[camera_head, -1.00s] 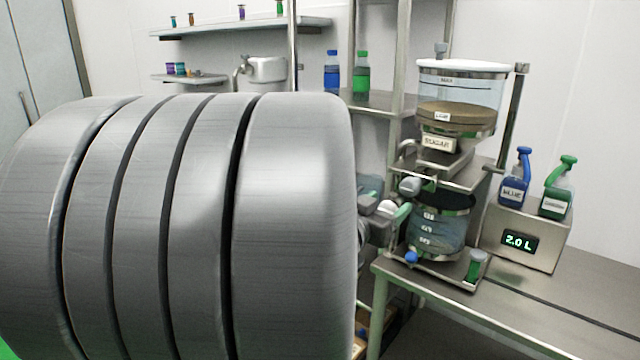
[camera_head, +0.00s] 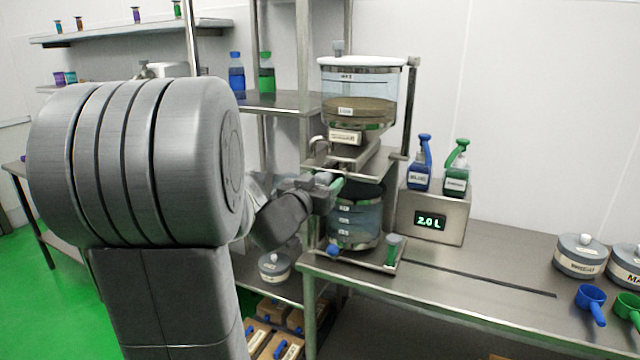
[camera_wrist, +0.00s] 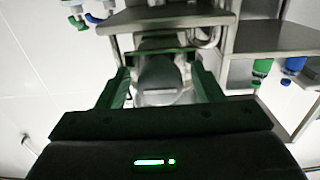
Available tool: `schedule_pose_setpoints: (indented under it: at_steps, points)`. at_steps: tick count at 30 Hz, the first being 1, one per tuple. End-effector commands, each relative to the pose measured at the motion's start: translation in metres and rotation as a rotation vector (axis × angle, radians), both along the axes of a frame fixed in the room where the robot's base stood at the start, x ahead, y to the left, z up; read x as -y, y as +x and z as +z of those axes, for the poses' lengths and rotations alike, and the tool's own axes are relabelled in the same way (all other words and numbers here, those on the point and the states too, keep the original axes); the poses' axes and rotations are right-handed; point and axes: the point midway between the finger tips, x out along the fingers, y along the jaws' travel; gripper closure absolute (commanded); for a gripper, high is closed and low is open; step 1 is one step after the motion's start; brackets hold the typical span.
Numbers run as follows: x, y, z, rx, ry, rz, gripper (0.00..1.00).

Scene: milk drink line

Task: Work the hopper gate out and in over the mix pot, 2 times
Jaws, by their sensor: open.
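The clear hopper (camera_head: 362,100) with a white lid and a sugar label holds brown powder and stands above the bench. A metal loop handle (camera_head: 318,146) shows at the left of the hopper's base; it seems to belong to the gate. The handle also shows in the wrist view (camera_wrist: 207,38). The clear mix pot (camera_head: 360,225) with dark marks stands below the hopper's shelf. My gripper (camera_head: 332,184) is open, with green-edged fingers, just left of the pot's rim and below the handle. In the wrist view nothing is clearly held between the fingers (camera_wrist: 158,84).
Lidded tubs (camera_head: 580,258) and scoops (camera_head: 591,303) lie further right. The bench middle is mostly clear. A rack post (camera_head: 303,70) stands behind my arm.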

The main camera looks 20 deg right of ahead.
Motion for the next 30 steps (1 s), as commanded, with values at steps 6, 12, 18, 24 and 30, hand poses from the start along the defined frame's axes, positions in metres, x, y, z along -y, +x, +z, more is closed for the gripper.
schedule_pose_setpoints:
  at_steps: [6,12,18,24,30]
  points:
    - [0.000,0.000,0.000,0.000,0.000,0.000,0.77]
    - [0.000,0.000,0.000,0.000,0.000,0.000,1.00]
    - [0.019,0.016,0.002,-0.001,-0.001,-0.002,1.00]
    - [0.045,0.038,0.002,-0.001,0.001,-0.002,1.00]
    - [0.056,0.048,0.001,0.001,-0.001,0.000,1.00]
